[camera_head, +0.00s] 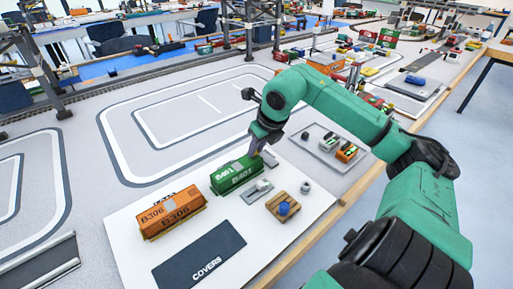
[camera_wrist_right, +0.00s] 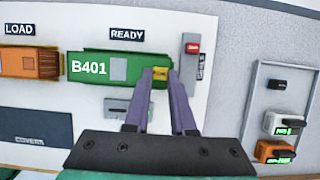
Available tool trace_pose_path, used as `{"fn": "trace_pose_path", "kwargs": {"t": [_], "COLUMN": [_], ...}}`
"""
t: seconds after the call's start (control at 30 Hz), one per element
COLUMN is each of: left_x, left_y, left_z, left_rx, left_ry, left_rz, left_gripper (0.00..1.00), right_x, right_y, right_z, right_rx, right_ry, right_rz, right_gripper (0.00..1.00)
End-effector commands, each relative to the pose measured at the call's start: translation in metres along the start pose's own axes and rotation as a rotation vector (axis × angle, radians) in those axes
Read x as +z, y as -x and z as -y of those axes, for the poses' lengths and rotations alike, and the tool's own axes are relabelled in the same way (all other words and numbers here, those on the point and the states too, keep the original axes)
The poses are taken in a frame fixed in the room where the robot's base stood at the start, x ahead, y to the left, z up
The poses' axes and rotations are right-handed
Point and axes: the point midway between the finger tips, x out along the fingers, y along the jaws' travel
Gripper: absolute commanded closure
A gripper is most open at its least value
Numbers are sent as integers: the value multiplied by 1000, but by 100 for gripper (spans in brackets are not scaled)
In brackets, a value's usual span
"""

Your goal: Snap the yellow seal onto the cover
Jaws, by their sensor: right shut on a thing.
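My right gripper (camera_wrist_right: 160,76) is shut on the small yellow seal (camera_wrist_right: 160,72), held between its two fingertips. The seal is over the right end of the green container (camera_wrist_right: 125,68) marked B401, under the READY label. Whether it touches the green surface I cannot tell. In the head view my right gripper (camera_head: 258,148) reaches down at the far end of the green container (camera_head: 236,177), and the seal is not clear there. I cannot tell a separate cover apart from the green top. My left gripper is out of view.
An orange container (camera_head: 170,214) marked B306 stands beside the green one. A dark COVERS mat (camera_head: 185,275) lies in front. A grey piece (camera_head: 257,191) and a wooden block (camera_head: 273,206) with a blue ball are close by. A tray (camera_wrist_right: 252,100) with small blocks lies right.

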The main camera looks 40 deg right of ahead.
Motion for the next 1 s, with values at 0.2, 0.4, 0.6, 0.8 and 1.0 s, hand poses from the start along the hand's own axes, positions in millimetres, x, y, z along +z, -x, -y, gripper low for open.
{"fn": "trace_pose_path", "kwargs": {"t": [0.2,0.4,0.6,0.8,1.0], "left_x": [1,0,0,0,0], "left_y": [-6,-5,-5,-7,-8], "left_z": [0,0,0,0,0], "left_rx": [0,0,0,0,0], "left_ry": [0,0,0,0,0], "left_rz": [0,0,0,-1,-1], "left_gripper": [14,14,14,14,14], "right_x": [-1,-1,-1,-1,-2], "right_y": [-3,-2,-2,-4,-5], "right_z": [0,0,0,0,0], "right_rx": [0,0,0,0,0], "right_ry": [0,0,0,0,0], "right_rz": [0,0,0,0,0], "right_gripper": [100,100,100,100,100]}}
